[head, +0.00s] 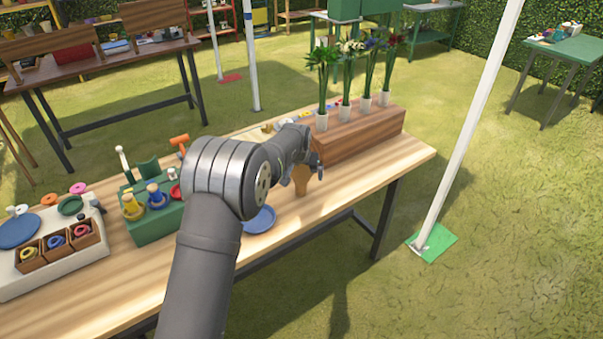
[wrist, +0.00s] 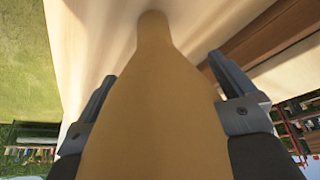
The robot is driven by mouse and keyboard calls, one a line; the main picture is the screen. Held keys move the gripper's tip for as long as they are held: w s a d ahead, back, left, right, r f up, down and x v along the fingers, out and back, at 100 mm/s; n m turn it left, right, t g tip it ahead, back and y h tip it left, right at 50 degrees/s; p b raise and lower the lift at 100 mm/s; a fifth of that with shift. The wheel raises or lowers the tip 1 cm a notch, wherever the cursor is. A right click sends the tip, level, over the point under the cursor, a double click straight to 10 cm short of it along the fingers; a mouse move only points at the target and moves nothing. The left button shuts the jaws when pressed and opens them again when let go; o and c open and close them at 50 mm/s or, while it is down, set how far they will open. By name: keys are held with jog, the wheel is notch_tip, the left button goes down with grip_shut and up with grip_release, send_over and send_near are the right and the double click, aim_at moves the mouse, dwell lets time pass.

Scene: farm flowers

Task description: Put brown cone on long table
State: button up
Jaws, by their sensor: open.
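The brown cone (head: 302,180) is at the long wooden table (head: 352,184), near its front right part, narrow end down. Its lower end appears at the tabletop; I cannot tell whether it bears on it. My gripper (head: 308,168) is at the cone's upper part. In the wrist view the cone (wrist: 155,110) fills the middle, its narrow end pointing away toward the pale tabletop. My gripper (wrist: 161,66) is open, with one finger on each side of the cone and a visible gap at the right finger. My arm hides part of the table.
A wooden block (head: 360,139) holding several potted flowers stands just behind the cone. A blue plate (head: 259,219) lies to the left. A green holder (head: 155,225) with coloured items and a white tray (head: 50,262) stand farther left. The table's front right corner is clear.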

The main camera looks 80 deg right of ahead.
jog(key=shift+r, duration=0.1)
jog(key=shift+r, duration=0.25)
jog(key=v, duration=1.1)
jog(key=shift+a+r, duration=0.15)
jog(key=shift+r, duration=0.2)
jog(key=shift+f, duration=0.1)
jog(key=x, duration=1.2)
jog(key=shift+f, duration=0.1)
notch_tip(320, 180, up, 4)
jog(key=shift+r, duration=0.1)
